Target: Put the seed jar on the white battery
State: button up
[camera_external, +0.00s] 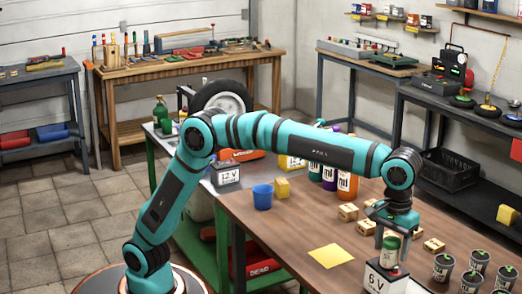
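The battery is marked "6 V" and sits at the table's front edge, partly cut off by the picture's bottom. The jar's base meets the battery's top in the picture; I cannot tell if it rests there or hangs just over it. My gripper (391,232) points straight down at the jar's upper end. Its fingers are small and partly hidden, so I cannot tell if they grip the jar.
Several potted seedlings (443,267) stand close to the right of the battery. Wooden blocks (433,245), a yellow sheet (330,256), a blue cup (262,197) and a yellow cube (282,188) lie on the brown table (290,235). Bottles (347,186) stand behind, under my arm.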

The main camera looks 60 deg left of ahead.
aim_at(393, 239)
notch_tip(393, 239, up, 13)
dwell(0.8)
jog(key=shift+r, duration=0.15)
